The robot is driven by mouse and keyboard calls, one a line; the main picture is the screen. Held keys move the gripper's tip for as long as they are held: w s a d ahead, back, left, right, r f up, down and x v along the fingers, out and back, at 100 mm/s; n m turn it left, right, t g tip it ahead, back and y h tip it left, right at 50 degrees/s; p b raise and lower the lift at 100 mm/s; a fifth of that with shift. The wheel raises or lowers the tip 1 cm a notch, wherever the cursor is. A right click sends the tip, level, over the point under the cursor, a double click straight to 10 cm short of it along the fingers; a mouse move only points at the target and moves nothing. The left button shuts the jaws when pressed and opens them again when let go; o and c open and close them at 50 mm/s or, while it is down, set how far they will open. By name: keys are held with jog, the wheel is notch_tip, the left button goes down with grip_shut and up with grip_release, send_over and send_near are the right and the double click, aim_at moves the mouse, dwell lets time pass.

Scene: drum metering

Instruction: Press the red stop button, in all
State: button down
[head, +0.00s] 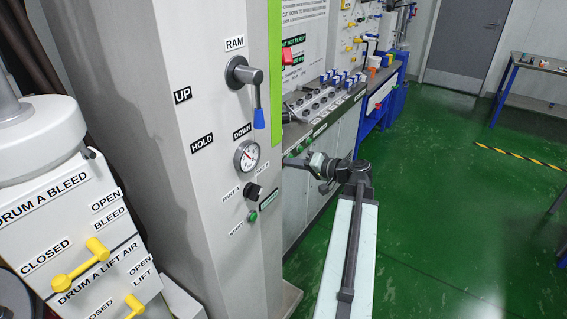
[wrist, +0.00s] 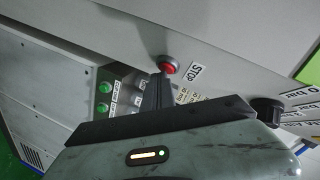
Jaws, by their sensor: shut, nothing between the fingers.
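The red stop button (wrist: 168,67) sits on a pale panel in the wrist view, with a STOP label (wrist: 197,73) to its right. My gripper (wrist: 165,78) is shut and empty, its dark fingertips pointing at the button's lower edge. I cannot tell whether the tips touch the button or stop just short of it. In the head view my arm reaches left toward the far side of the grey column, its gripper end (head: 291,155) close to the column's edge. The stop button does not show in the head view.
Two green buttons (wrist: 104,88) are left of my fingers and a black knob (wrist: 266,111) is to the right. The grey column (head: 205,180) carries a RAM lever (head: 247,85) and a gauge (head: 246,156). The green floor (head: 440,200) is open at right.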

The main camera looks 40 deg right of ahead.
jog(key=shift+d, duration=0.1)
dwell(0.3)
jog(key=shift+s+d, duration=0.4)
jog(key=shift+d, duration=0.2)
jog(key=s+d, duration=0.1)
jog(key=d, duration=0.1)
jog(key=s+d, duration=0.1)
jog(key=d, duration=0.1)
jog(key=shift+s+d, duration=0.1)
jog(key=shift+s, duration=0.2)
dwell(0.7)
